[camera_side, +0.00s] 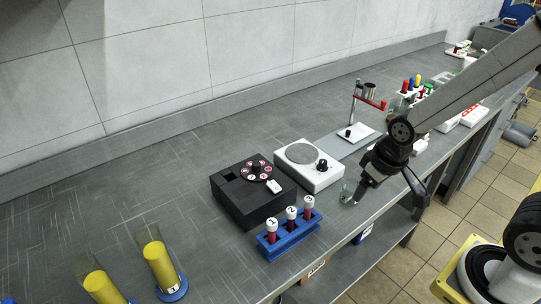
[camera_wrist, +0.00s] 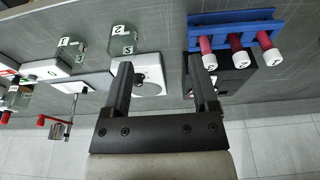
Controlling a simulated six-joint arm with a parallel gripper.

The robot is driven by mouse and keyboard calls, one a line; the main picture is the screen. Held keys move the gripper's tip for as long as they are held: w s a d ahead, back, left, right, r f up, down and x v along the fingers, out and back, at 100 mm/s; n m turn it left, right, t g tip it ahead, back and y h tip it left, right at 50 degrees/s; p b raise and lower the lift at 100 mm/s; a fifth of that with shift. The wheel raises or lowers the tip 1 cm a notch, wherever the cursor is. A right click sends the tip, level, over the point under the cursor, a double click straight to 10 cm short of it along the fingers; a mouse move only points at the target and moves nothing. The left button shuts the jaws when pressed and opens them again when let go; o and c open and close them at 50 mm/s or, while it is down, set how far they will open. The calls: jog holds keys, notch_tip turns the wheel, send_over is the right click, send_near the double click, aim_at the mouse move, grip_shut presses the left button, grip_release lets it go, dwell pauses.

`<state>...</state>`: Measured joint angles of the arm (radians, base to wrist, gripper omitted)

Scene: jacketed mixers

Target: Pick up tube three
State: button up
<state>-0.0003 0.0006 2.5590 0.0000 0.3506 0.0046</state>
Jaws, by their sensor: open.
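Tube three (camera_side: 308,208) stands upright in the blue rack (camera_side: 290,243), at the end nearest my gripper; its white cap bears a 3. Tubes two (camera_side: 291,216) and one (camera_side: 271,229) stand beside it. In the wrist view the blue rack (camera_wrist: 235,27) is at upper right, with tube three (camera_wrist: 209,61) leftmost, close to my right finger in the picture. My gripper (camera_side: 388,190) is open and empty, to the right of the rack and apart from it in the side view. Its two spread fingers also show in the wrist view (camera_wrist: 159,68).
A black device with a round rotor (camera_side: 240,200) stands behind the rack, and a white mixer (camera_side: 310,167) beside it. A small glass vessel (camera_side: 347,191) is close to my gripper. Two yellow-filled cylinders (camera_side: 160,266) stand at lower left. The bench front edge is near.

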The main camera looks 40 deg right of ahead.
jog(key=shift+w, duration=0.1)
jog(key=m+g, duration=0.2)
jog(key=m, duration=1.3)
send_over(310, 198)
jog(key=s+d, duration=0.1)
jog(key=s, duration=0.1)
jog(key=f, duration=0.2)
jog(key=shift+w+a+m+g, duration=0.15)
jog(key=shift+w+a+m, duration=0.25)
jog(key=shift+m, duration=0.35)
jog(key=shift+w+a+m+g, duration=0.15)
jog(key=shift+w+a+m, duration=0.1)
jog(key=shift+w+m, duration=0.4)
jog(key=shift+s+f, duration=0.1)
jog(key=shift+s, duration=0.05)
jog(key=shift+f, duration=1.3)
jog(key=shift+f, duration=0.1)
jog(key=shift+d+f, duration=0.1)
jog(key=shift+f, duration=2.35)
